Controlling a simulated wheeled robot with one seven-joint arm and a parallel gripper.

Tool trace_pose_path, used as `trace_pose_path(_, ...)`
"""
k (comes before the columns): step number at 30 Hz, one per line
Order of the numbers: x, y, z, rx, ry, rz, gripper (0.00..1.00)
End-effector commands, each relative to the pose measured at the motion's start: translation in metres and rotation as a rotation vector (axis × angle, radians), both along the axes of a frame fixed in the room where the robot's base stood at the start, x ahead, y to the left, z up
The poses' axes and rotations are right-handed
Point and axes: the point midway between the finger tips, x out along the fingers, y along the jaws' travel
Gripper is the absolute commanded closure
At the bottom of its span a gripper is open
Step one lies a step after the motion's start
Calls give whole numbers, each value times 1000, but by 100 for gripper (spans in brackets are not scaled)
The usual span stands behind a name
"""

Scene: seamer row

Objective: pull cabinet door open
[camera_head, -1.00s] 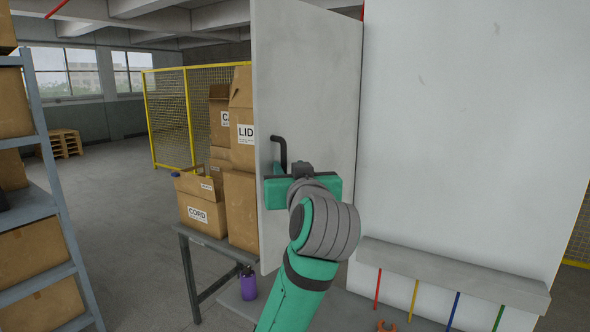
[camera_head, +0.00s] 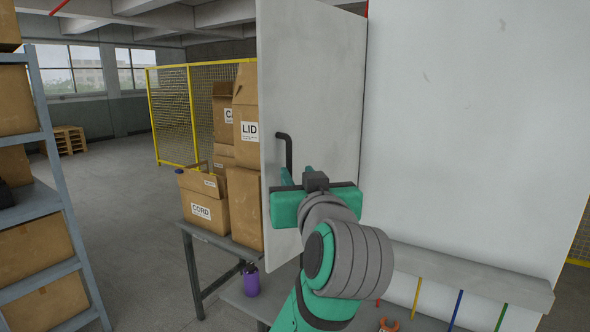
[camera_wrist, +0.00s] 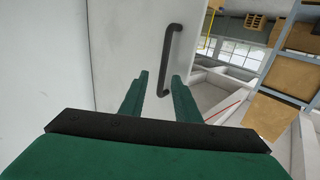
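The cabinet door (camera_head: 318,95) is a tall pale grey panel in the head view, at an angle to the broad white surface on its right. Its black bar handle (camera_head: 285,150) is near the left edge. My gripper (camera_head: 298,174) is just below and in front of the handle, with green fingers pointing at the door. In the wrist view the fingers (camera_wrist: 159,82) are apart with nothing between them. The handle (camera_wrist: 172,58) shows beyond the fingertips, its lower end lined up between them. The gripper appears clear of it.
A bench (camera_head: 215,238) with cardboard boxes (camera_head: 245,205) stands left of the door, with a purple bottle (camera_head: 251,281) below. A shelf rack (camera_head: 62,195) is at far left. A white wall-like surface (camera_head: 480,130) with a ledge (camera_head: 470,278) fills the right. Floor lies open between rack and bench.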

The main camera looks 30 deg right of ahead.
Motion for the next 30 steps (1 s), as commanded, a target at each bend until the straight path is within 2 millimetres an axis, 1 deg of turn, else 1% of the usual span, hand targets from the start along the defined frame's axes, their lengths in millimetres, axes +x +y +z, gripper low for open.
trace_pose_path(1, -9, 2, 1, -2, -3, -3, 71)
trace_pose_path(3, -17, 7, 1, -1, -4, -1, 71)
trace_pose_path(7, -26, 13, 0, -1, -2, 3, 71)
trace_pose_path(10, -30, 13, 0, 0, -1, 2, 71)
trace_pose_path(26, -32, 11, 0, 0, 0, -3, 71)
trace_pose_path(29, -29, 12, -7, 0, 4, -3, 71)
trace_pose_path(30, -25, 12, -12, 0, 8, -4, 71)
